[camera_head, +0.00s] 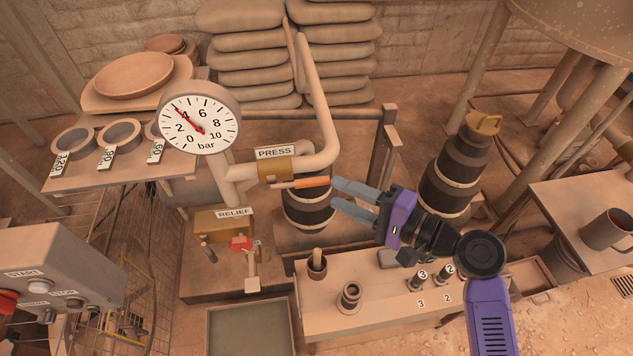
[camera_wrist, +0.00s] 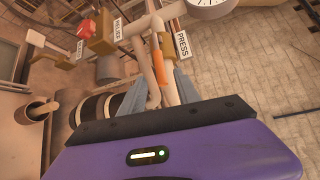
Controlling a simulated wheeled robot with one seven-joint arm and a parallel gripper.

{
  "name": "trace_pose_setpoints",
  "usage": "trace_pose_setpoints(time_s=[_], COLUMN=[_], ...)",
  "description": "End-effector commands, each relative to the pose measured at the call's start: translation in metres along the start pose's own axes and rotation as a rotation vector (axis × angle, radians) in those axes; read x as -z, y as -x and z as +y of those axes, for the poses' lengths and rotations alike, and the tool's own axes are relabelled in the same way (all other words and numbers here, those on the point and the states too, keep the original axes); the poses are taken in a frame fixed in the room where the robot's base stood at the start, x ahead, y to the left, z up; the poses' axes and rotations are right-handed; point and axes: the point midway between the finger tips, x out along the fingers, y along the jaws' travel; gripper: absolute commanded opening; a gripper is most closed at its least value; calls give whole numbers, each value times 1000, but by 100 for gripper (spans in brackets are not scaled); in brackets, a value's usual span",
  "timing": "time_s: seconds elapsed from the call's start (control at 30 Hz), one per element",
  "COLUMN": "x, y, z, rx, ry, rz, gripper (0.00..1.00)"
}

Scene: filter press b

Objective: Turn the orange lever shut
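The orange lever (camera_head: 311,182) sticks out to the right from below the brass valve body (camera_head: 276,168) under the PRESS sign (camera_head: 275,152). It lies roughly along the pipe. My gripper (camera_head: 334,192) is open, with its two grey fingers pointing left and their tips close to the lever's free end. In the wrist view the orange lever (camera_wrist: 158,64) shows ahead, between the two spread fingers (camera_wrist: 158,88). I see no clear contact; whether the lever's end is inside the fingertips cannot be told.
A pressure gauge (camera_head: 199,118) reads about 4 bar. A bent pipe (camera_head: 317,95) rises behind the lever. A RELIEF valve with a red handle (camera_head: 241,243) stands lower left. A bench (camera_head: 370,318) with small parts is below my gripper; a dark stacked cylinder (camera_head: 455,170) stands right.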

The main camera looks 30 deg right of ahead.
Motion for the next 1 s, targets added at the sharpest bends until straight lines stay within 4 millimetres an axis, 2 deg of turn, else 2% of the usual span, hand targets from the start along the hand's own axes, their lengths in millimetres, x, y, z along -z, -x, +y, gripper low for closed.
trace_pose_setpoints(time_s=[0.3, 0.5, 0.87, 1.0], x=[0, 1, 1, 1], y=[-45, -68, -74, -74], z=[-2, -1, 0, 0], rx=[1, 0, 0, 0], ry=[2, 2, 3, 3], rz=[1, 3, 5, 5], gripper=[39, 39, 39, 15])
